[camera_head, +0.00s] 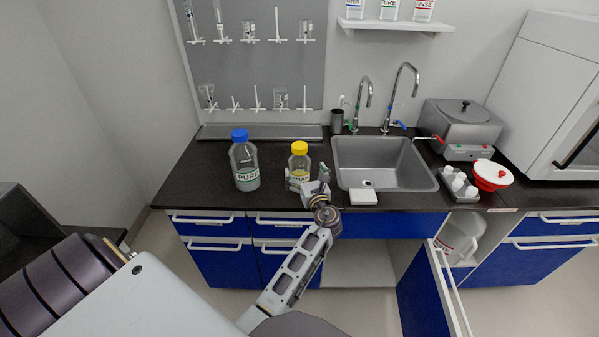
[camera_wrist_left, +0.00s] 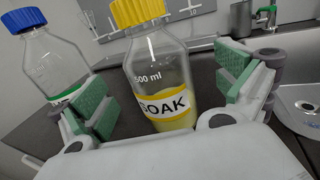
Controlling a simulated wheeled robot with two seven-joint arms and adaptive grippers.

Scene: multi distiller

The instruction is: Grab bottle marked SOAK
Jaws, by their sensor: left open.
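The bottle marked SOAK (camera_head: 299,163) is clear glass with a yellow cap and a yellow-edged label. It stands upright on the dark counter, left of the sink. It fills the middle of the left wrist view (camera_wrist_left: 162,80), with pale yellow liquid low inside. My left gripper (camera_head: 307,179) is at the bottle, in front of it. In the left wrist view the open gripper's green finger pads (camera_wrist_left: 168,98) stand on either side of the bottle, with gaps visible. The bottle's base is hidden by the gripper. My right gripper is not in view.
A blue-capped bottle marked PURE (camera_head: 245,165) stands close by on the left; it also shows in the left wrist view (camera_wrist_left: 55,62). The sink (camera_head: 385,165) and a white block (camera_head: 363,197) are to the right. A drying rack (camera_head: 258,60) hangs behind. A cabinet door (camera_head: 430,290) stands open below.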

